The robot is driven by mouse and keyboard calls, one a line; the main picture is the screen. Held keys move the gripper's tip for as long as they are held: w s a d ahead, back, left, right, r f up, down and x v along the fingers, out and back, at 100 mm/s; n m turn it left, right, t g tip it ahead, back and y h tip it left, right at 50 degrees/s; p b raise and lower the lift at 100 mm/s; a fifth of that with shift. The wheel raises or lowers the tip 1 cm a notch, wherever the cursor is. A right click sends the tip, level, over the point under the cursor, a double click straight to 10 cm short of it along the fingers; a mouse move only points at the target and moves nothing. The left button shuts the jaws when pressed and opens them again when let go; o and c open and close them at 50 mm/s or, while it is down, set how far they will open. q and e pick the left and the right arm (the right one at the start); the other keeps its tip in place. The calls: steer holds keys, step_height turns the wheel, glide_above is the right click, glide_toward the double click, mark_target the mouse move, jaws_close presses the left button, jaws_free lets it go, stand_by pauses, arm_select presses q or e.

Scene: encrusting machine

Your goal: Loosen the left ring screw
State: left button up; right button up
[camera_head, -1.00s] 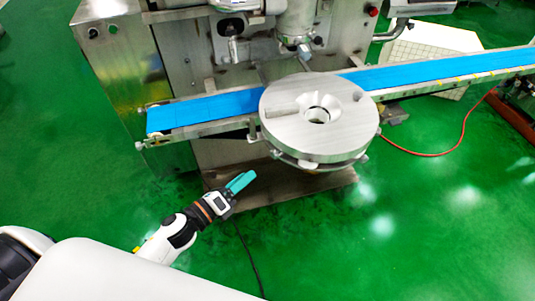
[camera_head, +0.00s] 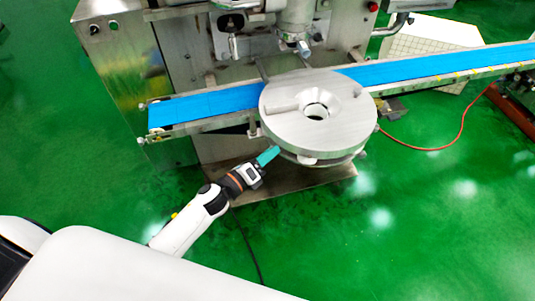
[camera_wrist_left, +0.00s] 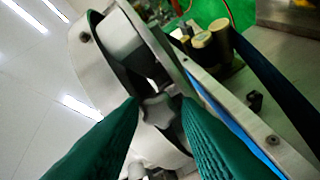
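The round metal disc unit (camera_head: 335,135) sits at the front of the machine, with a ring and small knobs under its edge. My left gripper (camera_head: 268,156) reaches up from the lower left, its teal tips close to the disc's lower left edge. In the left wrist view my two teal fingers (camera_wrist_left: 161,102) are apart. A grey lobed screw knob (camera_wrist_left: 158,110) shows between and just beyond their tips, beside the disc's rim (camera_wrist_left: 105,50). I cannot tell whether the fingers touch it. In the head view this knob is hard to make out near the tips. My right gripper is not in view.
A blue conveyor belt (camera_head: 205,107) passes behind the disc, left to right. The steel machine body (camera_head: 185,60) stands behind. A metal base plate (camera_head: 300,188) lies below the disc. A red cable (camera_head: 440,149) runs over the green floor at right.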

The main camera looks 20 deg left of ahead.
arm_select(q)
steer(key=c, duration=0.6)
steer(key=shift+o, duration=0.2)
steer(key=shift+n, duration=0.3)
steer(key=n+p, duration=0.3)
steer(key=n, duration=3.2)
steer(key=shift+f, duration=0.15)
steer(key=shift+n, duration=0.3)
